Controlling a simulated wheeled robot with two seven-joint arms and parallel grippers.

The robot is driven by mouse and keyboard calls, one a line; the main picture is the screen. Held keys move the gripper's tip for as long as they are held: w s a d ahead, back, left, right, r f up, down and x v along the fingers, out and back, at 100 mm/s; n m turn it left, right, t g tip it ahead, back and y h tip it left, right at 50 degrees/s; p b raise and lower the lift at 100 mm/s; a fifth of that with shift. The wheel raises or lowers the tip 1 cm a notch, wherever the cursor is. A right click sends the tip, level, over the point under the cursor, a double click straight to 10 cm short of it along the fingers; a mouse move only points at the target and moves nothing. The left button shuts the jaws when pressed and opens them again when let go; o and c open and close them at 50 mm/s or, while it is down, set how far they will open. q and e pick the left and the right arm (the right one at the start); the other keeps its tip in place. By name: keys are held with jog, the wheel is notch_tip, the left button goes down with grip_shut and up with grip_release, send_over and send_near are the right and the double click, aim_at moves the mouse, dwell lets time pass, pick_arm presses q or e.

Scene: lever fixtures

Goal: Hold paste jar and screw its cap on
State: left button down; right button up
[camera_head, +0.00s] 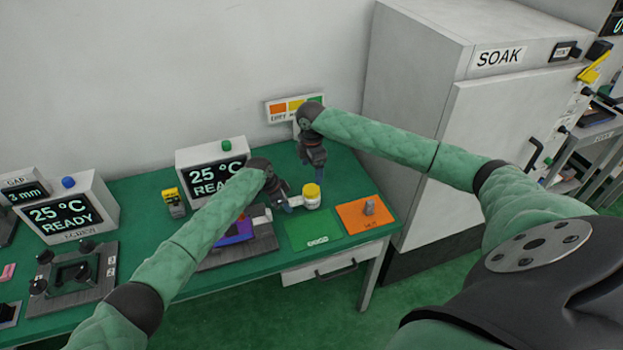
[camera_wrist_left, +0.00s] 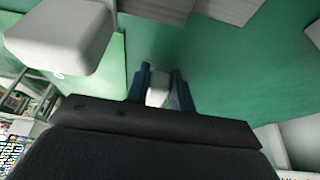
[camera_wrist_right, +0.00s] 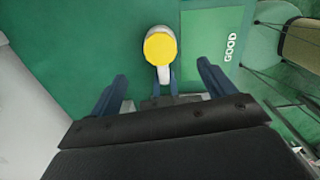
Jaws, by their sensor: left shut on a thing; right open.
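The white paste jar (camera_head: 312,203) has a yellow cap (camera_head: 312,190) on its top; how tightly it sits cannot be told. My left gripper (camera_head: 287,203) is shut on the jar's white side grip and holds it upright by the green GOOD mat. In the right wrist view the yellow cap (camera_wrist_right: 159,45) is seen from above, with the white grip (camera_wrist_right: 165,76) below it. In the left wrist view the blue fingers (camera_wrist_left: 160,88) close on a white piece. My right gripper (camera_wrist_right: 161,92) is open and empty, behind the jar in the head view (camera_head: 309,167).
The green mat (camera_head: 308,234) and orange mat (camera_head: 358,221) lie at the front; a grey piece (camera_head: 370,207) stands on the orange one. READY display boxes (camera_head: 83,212) and a yellow device (camera_head: 174,203) stand to the left. The SOAK cabinet (camera_head: 500,120) is at right.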

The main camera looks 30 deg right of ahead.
notch_tip(320, 180, up, 3)
jog(key=shift+r, duration=0.1)
dwell(0.3)
pick_arm(q)
jog(key=c, duration=1.1)
grip_release()
jog(key=shift+r, duration=0.15)
